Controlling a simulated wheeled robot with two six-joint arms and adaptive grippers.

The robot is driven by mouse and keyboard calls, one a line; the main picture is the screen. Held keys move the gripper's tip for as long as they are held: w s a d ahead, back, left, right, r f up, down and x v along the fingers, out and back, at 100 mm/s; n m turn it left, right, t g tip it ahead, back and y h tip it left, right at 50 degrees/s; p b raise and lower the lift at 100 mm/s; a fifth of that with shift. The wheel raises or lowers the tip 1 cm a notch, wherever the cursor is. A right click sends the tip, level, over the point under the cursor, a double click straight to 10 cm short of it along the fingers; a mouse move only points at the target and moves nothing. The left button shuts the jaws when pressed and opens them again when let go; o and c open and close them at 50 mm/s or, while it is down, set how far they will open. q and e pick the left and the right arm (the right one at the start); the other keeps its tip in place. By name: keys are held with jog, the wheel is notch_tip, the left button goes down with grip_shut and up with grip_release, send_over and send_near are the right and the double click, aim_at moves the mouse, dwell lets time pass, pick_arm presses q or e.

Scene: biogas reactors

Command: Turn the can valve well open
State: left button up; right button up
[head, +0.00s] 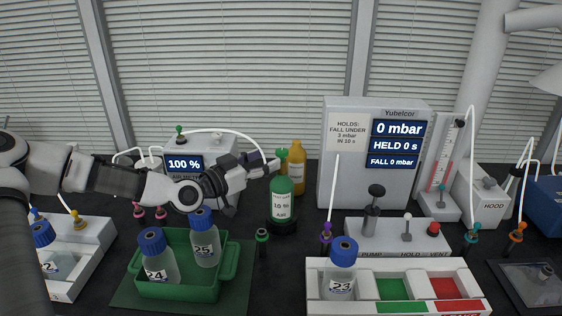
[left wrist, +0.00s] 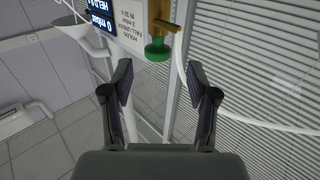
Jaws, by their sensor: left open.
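In the left wrist view the green knob (left wrist: 157,51) sits on a brass valve body (left wrist: 160,14). There my left gripper (left wrist: 160,76) is open and empty, and the knob shows just beyond the gap between its fingertips. I cannot tell whether they touch it. My right gripper is not in view.
A yellow bottle (head: 297,170) stands close behind the can. A grey display box reading 100 % (head: 218,176) is behind my arm. A green tray (head: 228,279) with bottles 24 and 25 is in front. The Yubelcor unit (head: 340,185) reads 0 mbar, right of the can.

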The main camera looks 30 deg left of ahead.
aim_at(277, 155)
pick_arm(q)
jog(key=x, duration=0.6)
jog(key=shift+d+f, duration=0.1)
jog(key=shift+d, duration=0.1)
grip_shut()
